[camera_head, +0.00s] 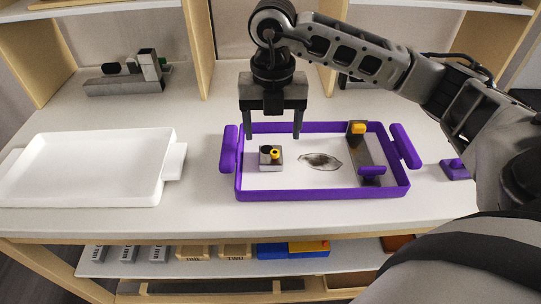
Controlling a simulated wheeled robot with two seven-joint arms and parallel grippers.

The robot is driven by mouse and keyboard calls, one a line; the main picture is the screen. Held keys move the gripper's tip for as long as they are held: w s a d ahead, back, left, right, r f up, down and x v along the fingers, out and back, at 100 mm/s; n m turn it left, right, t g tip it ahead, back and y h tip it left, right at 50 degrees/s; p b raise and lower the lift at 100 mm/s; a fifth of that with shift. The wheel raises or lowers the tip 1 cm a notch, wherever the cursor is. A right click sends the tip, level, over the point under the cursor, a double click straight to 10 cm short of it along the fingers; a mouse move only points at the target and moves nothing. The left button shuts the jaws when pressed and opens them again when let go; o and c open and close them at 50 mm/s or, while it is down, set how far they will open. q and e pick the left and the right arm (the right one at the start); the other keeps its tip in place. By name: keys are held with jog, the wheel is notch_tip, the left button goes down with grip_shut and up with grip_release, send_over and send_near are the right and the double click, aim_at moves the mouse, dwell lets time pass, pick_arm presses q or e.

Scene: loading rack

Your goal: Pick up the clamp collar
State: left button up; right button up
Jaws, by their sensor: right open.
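A small grey block with a dark round opening and a yellow knob, which looks like the clamp collar (277,164), sits in the left part of the purple-rimmed tray (325,195). My right gripper (273,136) points down with its two dark fingers apart and nothing between them. In the picture it is just above and behind the collar, over the tray's back rim. It is not touching the collar. The exact height of the fingertips is hard to judge. My left gripper is not in view.
The tray also holds a dark flat oval patch (320,161) and a long grey part (359,150) with yellow and purple pieces. An empty white tray (90,165) lies left. A purple piece (455,170) lies right. A grey fixture (125,82) stands back left.

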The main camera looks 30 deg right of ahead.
aim_at(271, 152)
jog(key=shift+a+f+p, duration=0.15)
jog(key=shift+f+p, duration=0.15)
jog(key=shift+f, duration=1.4)
jog(key=shift+a+f+p, duration=0.1)
jog(key=shift+f+p, duration=0.2)
jog(key=shift+f, duration=1.35)
jog(key=c, duration=1.2)
